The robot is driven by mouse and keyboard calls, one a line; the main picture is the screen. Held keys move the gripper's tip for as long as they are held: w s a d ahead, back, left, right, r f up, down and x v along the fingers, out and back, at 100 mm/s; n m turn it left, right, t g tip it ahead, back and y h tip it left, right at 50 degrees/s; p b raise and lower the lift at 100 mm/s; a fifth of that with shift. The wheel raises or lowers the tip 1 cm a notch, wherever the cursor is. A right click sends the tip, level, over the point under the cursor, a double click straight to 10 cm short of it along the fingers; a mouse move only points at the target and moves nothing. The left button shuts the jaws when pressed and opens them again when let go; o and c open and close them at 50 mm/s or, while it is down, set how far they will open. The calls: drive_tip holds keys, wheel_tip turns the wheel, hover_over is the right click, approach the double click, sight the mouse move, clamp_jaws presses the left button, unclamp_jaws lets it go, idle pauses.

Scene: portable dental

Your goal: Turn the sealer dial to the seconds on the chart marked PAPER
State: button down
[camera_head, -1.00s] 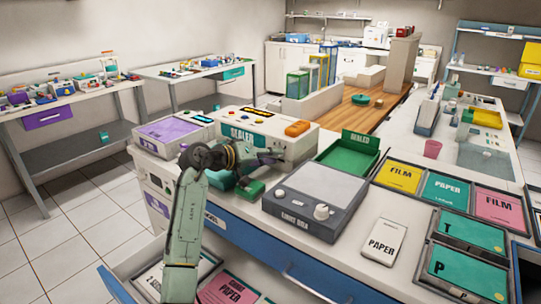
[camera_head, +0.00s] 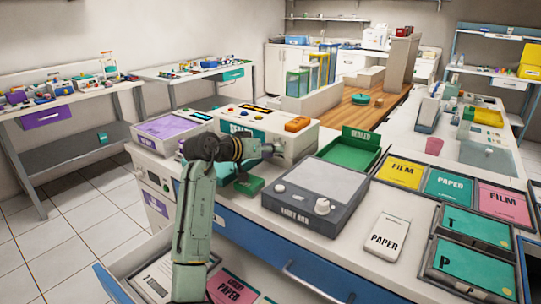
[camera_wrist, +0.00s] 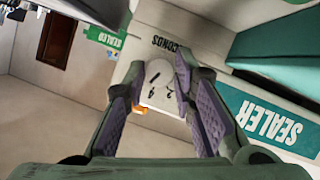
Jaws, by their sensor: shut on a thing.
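The sealer (camera_head: 262,130) is a white box on the bench with a green SEALER label, which also shows in the wrist view (camera_wrist: 268,118). Its dial (camera_wrist: 160,80), a pale round face with dark number marks, sits below lettering that reads partly as "CONDS". My gripper (camera_wrist: 158,90) has its two purple-padded fingers on either side of the dial, shut on it. In the head view my gripper (camera_head: 270,149) is at the sealer's front face and hides the dial. A pink card marked PAPER (camera_head: 228,291) lies in the open drawer; its small print is unreadable.
A grey device (camera_head: 318,190) with a knob stands right of the sealer, a green tray (camera_head: 350,155) behind it. A white PAPER card (camera_head: 388,233) lies on the bench. FILM and PAPER trays (camera_head: 448,187) line the right side. A purple-topped box (camera_head: 170,128) stands left.

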drive_tip(key=shift+s+d+m+t+y+b, duration=0.1)
drive_tip(key=shift+m+t+y+b, duration=0.3)
drive_tip(key=shift+m+y+b, duration=0.8)
drive_tip(key=shift+m+h, duration=0.3)
drive_tip(key=c, duration=1.3)
unclamp_jaws()
drive_tip(key=shift+c, duration=0.2)
drive_tip(key=v, duration=1.2)
drive_tip(key=shift+s, duration=0.1)
